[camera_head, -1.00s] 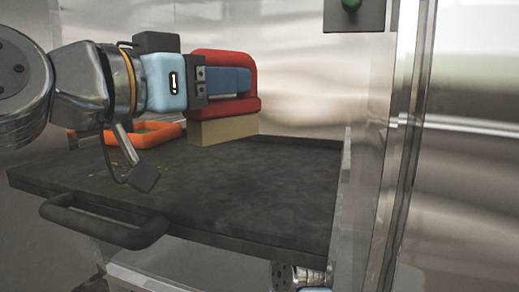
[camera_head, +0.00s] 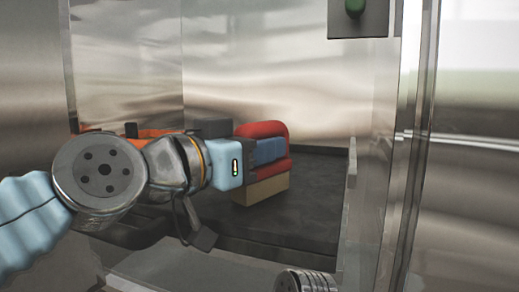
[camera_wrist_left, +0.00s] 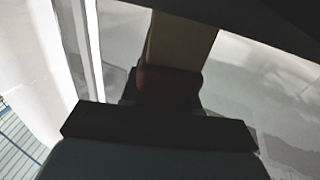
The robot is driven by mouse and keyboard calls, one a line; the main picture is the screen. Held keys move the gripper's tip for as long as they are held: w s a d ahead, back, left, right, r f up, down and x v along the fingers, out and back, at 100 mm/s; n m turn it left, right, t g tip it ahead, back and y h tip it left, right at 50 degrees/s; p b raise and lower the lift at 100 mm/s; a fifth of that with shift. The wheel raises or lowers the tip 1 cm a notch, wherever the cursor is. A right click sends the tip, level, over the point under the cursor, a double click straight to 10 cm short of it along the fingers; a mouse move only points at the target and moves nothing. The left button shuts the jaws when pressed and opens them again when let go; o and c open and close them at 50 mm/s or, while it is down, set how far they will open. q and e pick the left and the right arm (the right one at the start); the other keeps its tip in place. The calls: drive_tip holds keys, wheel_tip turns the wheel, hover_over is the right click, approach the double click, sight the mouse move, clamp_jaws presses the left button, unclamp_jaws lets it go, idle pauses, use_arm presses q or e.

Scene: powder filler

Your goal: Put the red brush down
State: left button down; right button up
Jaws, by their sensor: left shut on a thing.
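The red brush (camera_head: 262,130) has a red handle loop and a tan bristle block (camera_head: 262,190) below it. My left gripper (camera_head: 268,151) is shut on the brush, its blue fingers inside the red loop. The brush is upright, bristles down, over the dark tray (camera_head: 290,225); I cannot tell whether the bristles touch the tray. In the left wrist view the brush's tan block (camera_wrist_left: 180,42) and dark red part show between the dark fingers. Part of my right arm shows at the bottom of the head view; its gripper is out of view.
An orange container (camera_head: 150,133) sits at the left, mostly hidden behind my left arm. Metal walls enclose the tray at the back and left. A clear panel and metal post (camera_head: 405,150) stand at the right. A green button (camera_head: 354,6) is above. The tray's right part is clear.

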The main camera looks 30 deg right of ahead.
use_arm(q)
drive_tip(key=shift+f, duration=0.2)
drive_tip(key=c, duration=0.8)
unclamp_jaws()
drive_tip(key=shift+c, duration=0.2)
drive_tip(key=shift+r, duration=0.1)
drive_tip(key=shift+r, duration=0.15)
drive_tip(key=shift+a, duration=0.3)
drive_tip(key=b+v, duration=0.4)
drive_tip(key=v, duration=0.7)
drive_tip(key=shift+a+b, duration=0.2)
drive_tip(key=shift+b, duration=0.2)
drive_tip(key=shift+s, duration=0.2)
